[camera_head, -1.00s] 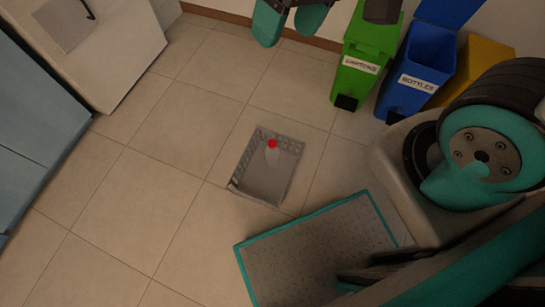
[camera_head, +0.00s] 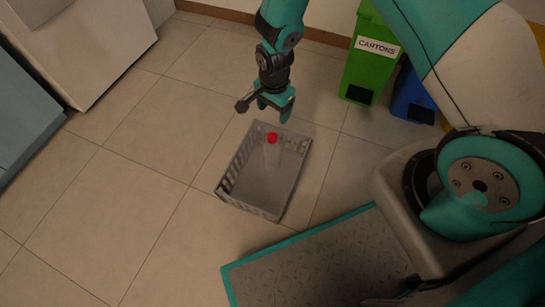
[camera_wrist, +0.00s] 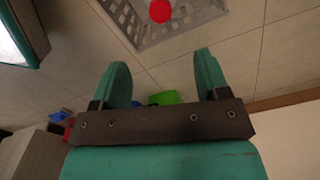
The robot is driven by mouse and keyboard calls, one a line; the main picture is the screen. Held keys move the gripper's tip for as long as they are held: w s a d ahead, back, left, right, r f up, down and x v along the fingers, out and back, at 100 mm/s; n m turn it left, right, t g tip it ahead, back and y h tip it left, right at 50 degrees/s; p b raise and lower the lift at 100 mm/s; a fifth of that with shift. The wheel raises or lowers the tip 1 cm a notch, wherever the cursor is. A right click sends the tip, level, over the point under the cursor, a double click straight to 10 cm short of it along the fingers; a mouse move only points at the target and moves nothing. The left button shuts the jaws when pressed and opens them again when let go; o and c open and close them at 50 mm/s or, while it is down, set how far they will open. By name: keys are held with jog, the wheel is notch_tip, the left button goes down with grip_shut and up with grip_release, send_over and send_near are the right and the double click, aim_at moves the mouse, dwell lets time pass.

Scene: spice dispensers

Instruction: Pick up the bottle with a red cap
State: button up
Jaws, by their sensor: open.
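A clear bottle with a red cap (camera_head: 272,138) stands inside a grey basket (camera_head: 236,160) on the tiled floor, near the basket's far edge. The bottle's see-through body is hard to make out. My gripper (camera_head: 274,110) is above the far side of the basket, a little behind and above the red cap, and apart from it. In the wrist view my gripper (camera_wrist: 165,78) has its two teal fingers spread with nothing between them. The red cap (camera_wrist: 160,11) shows at the top of that view, beyond the fingertips, with the basket (camera_wrist: 190,30) around it.
A green bin marked CARTONS (camera_head: 370,60) and a blue bin (camera_head: 412,98) stand at the back right, partly behind my arm. White and blue cabinets (camera_head: 75,45) stand at the left. The floor left of the basket is clear.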

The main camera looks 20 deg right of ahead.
aim_at(273, 135)
notch_tip(273, 135, down, 9)
jog(key=b, duration=0.4)
jog(key=shift+r, duration=0.1)
notch_tip(273, 135, down, 5)
jog(key=b, duration=0.4)
jog(key=shift+a, duration=0.15)
jog(key=c, duration=1.2)
jog(key=shift+c, duration=0.2)
